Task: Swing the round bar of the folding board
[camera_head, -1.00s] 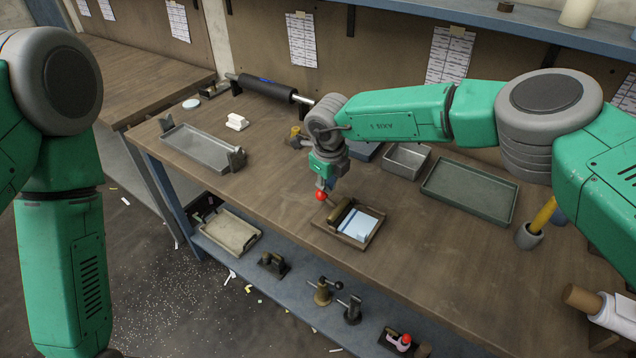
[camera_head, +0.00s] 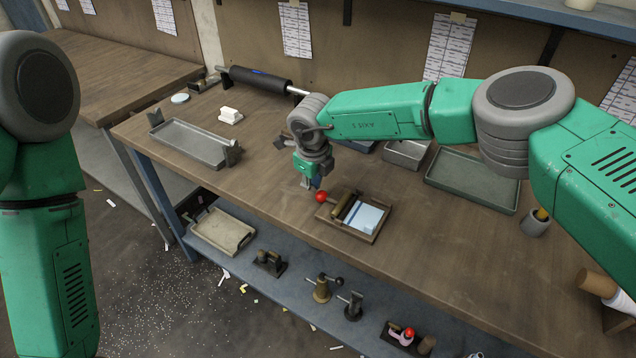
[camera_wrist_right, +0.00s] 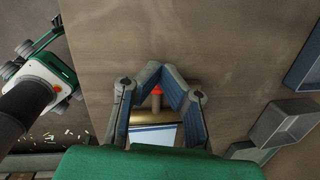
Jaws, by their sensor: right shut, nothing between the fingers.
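The folding board (camera_head: 374,234) is a small wooden tray on the bench with a pale blue-white sheet (camera_head: 367,217) in it. Its round brass bar (camera_head: 345,206) lies across the left part, with a red knob (camera_head: 321,197) at its end. My right gripper (camera_head: 307,186) is shut and empty, just left of the knob and close to it; I cannot tell whether they touch. In the right wrist view the closed fingertips (camera_wrist_right: 159,72) are just above the red knob (camera_wrist_right: 157,90), with the bar (camera_wrist_right: 154,103) below. My left arm hangs at the left; its gripper is out of frame.
A long grey tray (camera_head: 190,146), a white block (camera_head: 231,115) and a dark roller (camera_head: 258,82) lie on the bench to the left. A grey box (camera_head: 406,155) and a green tray (camera_head: 473,182) stand behind and right. The bench front before the board is narrow.

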